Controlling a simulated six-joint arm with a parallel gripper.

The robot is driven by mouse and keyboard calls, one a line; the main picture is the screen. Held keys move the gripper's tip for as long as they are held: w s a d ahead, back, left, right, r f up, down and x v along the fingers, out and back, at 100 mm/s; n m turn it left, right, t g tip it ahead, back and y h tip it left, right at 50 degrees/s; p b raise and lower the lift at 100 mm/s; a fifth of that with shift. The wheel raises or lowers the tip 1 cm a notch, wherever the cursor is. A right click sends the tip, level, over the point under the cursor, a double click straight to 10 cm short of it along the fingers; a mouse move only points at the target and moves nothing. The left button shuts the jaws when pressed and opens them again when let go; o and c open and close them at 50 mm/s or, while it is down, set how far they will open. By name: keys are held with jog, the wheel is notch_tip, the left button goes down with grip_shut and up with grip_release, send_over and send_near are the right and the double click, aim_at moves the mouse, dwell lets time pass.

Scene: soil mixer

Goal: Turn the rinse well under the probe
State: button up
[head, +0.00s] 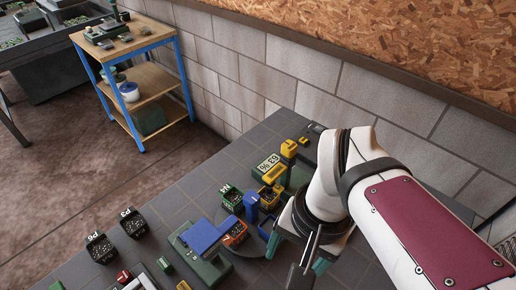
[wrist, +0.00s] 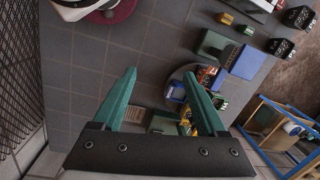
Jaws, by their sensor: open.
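A dark round turntable (head: 243,246) on the bench carries small square wells around a blue upright post (head: 251,207). I see a green well (head: 231,198), a yellow well (head: 270,198) and an orange-red well (head: 236,233). A blue well, partly hidden by my gripper, sits at the right; I cannot read which is the rinse well. A yellow probe arm (head: 275,173) beside a 63% display (head: 268,162) reaches over the yellow well. My gripper (head: 297,256) is open and empty, right of the turntable; its teal fingers also show in the wrist view (wrist: 158,72).
A green-grey block with a blue top (head: 203,237) stands left of the turntable. Black pots (head: 100,248) marked P6 and P3 and small coloured blocks lie farther left. A block wall (head: 300,75) runs behind the bench. Bare bench (wrist: 90,65) shows in the wrist view.

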jog(key=w+a+r+m, duration=0.1)
jog(key=w+a+r, duration=0.1)
jog(key=w, duration=0.5)
jog(key=w+a+r+m, duration=0.1)
jog(key=w+r, duration=0.1)
jog(key=w, duration=0.4)
jog(key=h, duration=0.1)
send_over(251, 197)
jog(key=shift+m, duration=0.4)
notch_tip(251, 197, down, 16)
jog(key=shift+d+f, duration=0.1)
jog(key=shift+c, duration=0.3)
grip_shut()
